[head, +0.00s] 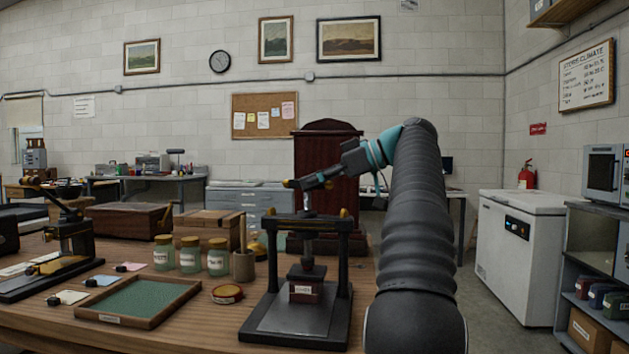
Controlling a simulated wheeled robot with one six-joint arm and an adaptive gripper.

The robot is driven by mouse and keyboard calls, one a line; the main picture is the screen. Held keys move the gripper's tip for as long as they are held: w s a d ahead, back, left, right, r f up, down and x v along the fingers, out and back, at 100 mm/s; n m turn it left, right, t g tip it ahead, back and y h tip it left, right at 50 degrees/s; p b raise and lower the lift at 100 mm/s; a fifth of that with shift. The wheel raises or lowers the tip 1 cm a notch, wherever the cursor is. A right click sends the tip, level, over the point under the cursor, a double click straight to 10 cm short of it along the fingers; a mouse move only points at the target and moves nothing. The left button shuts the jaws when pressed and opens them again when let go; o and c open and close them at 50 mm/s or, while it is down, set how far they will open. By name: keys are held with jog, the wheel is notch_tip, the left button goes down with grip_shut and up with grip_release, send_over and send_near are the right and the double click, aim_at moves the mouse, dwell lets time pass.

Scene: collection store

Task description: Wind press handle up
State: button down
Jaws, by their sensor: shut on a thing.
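The press (343,268) stands on the front of the wooden table, with a black frame, a pale base plate and a small labelled dark red block under its screw. Its handle (289,184) is a dark bar with a brass-coloured end at the top of the upright screw (307,201), above the crossbeam. My gripper (308,182) reaches in from the right at handle height and is shut on the handle. The fingers cover much of the bar, so its exact angle and the grip contact are hard to see.
Left of the press are a round red-rimmed tin (227,294), a green-lined tray (187,312), several glass jars (189,258) and a wooden pot (243,266). Another lever device (72,240) stands far left. A dark red cabinet (335,150) rises behind my gripper.

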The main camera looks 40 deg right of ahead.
jog(key=shift+f, duration=0.2)
dwell(1.6)
jog(key=c, duration=1)
grip_release()
jog(key=shift+r, duration=0.1)
jog(key=shift+a+r, duration=0.1)
